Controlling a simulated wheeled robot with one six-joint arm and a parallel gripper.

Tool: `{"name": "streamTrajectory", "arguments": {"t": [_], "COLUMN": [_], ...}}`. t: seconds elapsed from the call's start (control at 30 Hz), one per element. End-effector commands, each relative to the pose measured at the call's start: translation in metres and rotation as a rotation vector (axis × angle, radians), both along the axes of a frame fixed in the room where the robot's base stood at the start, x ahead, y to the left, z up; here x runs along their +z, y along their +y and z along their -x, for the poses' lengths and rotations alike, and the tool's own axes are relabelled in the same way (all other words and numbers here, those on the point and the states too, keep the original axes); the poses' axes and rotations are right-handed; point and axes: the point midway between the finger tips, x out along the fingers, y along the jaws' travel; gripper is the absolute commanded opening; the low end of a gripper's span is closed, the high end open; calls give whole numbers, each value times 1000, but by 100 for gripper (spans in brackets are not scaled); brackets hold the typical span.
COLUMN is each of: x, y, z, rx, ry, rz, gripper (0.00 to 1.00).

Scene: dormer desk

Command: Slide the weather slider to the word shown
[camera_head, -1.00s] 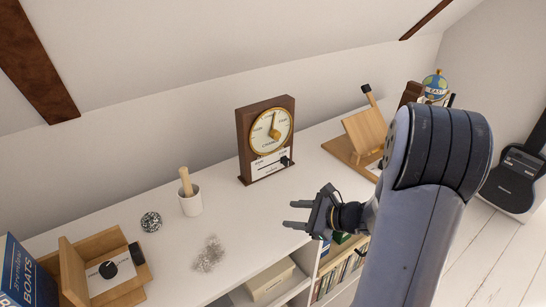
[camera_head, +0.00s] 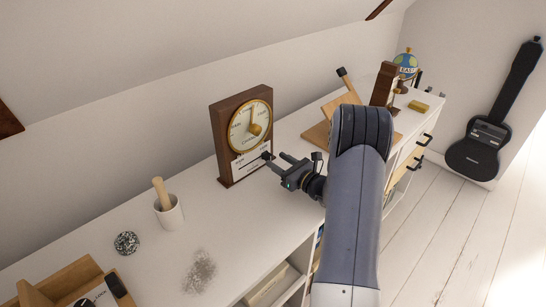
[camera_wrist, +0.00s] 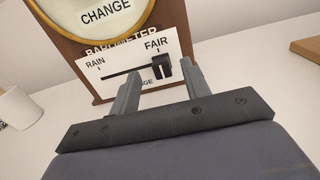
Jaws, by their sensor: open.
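The brown wooden barometer (camera_head: 229,155) stands upright against the back wall. Its cream dial (camera_head: 243,127) has a gold pointer and CHANGE at the bottom; the pointer tilts up, and the word it marks is too small to read. Below, the white slider panel (camera_wrist: 104,70) reads RAIN at left, FAIR at right and, partly hidden, CHANGE underneath. The black slider knob (camera_wrist: 161,68) sits at the FAIR end of its slot. My gripper (camera_head: 277,160) is open in front of the panel. In the wrist view the knob shows between its fingers, nearer the right one; I cannot tell whether they touch.
A white cup with a wooden pestle (camera_head: 168,212) and a speckled ball (camera_head: 126,243) stand left of the barometer. A wooden stand (camera_head: 318,134) is behind my arm at right. The white top before the barometer is mostly clear, with a grey speckled patch (camera_head: 199,272).

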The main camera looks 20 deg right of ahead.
Motion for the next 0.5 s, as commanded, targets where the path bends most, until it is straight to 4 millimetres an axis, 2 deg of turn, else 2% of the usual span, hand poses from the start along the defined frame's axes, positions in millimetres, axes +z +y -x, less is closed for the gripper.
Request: {"name": "streamTrajectory", "arguments": {"t": [0.1, 0.2, 0.5], "x": [0, 0, 0], "y": [7, 10, 12], "z": [-16, -24, -28], "rx": [2, 2, 0], "ry": [1, 1, 1], "rz": [0, 1, 0], "gripper": [45, 45, 45]}}
